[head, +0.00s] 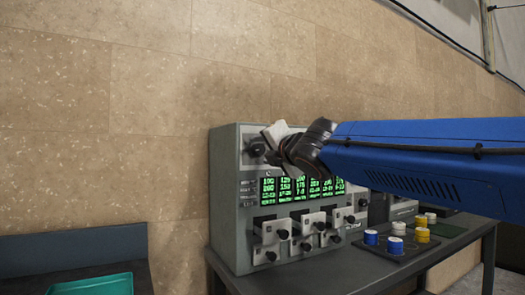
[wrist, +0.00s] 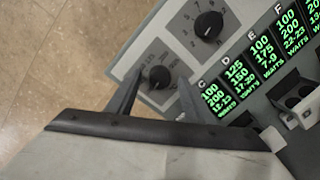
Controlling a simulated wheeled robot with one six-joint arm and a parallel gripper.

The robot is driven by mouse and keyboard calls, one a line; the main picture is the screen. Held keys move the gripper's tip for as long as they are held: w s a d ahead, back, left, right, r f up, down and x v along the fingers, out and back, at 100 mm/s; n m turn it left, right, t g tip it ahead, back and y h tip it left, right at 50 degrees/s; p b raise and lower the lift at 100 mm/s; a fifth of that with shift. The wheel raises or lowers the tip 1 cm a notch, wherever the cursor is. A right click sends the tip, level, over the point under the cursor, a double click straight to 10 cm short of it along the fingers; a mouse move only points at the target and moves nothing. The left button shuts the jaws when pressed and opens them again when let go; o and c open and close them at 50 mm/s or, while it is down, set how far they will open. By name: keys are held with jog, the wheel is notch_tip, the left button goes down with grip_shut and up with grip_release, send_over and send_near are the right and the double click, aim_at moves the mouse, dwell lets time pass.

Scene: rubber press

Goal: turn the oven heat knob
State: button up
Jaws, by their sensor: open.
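The grey control panel (head: 223,190) stands on a table against the wall. Two round black knobs show on its upper face in the wrist view: a near knob (wrist: 159,77) and a far knob (wrist: 208,25), each on a grey dial plate with marks. I cannot read which one is the oven heat knob. One black knob (head: 256,148) shows in the head view, just left of my gripper. My gripper (head: 276,137) is open at the panel's upper left. In the wrist view its fingers (wrist: 161,84) point at the near knob, one on each side. Contact cannot be told.
Green lit number displays (wrist: 235,80) sit right of the knobs. Several levers and small knobs (head: 283,235) stick out below them. Blue, white and yellow pots (head: 395,246) stand on a dark mat at the right. A teal tray (head: 95,285) lies at lower left.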

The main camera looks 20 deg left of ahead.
jog(key=shift+w+a, duration=0.35)
jog(key=c, duration=1)
jog(key=shift+c, duration=0.2)
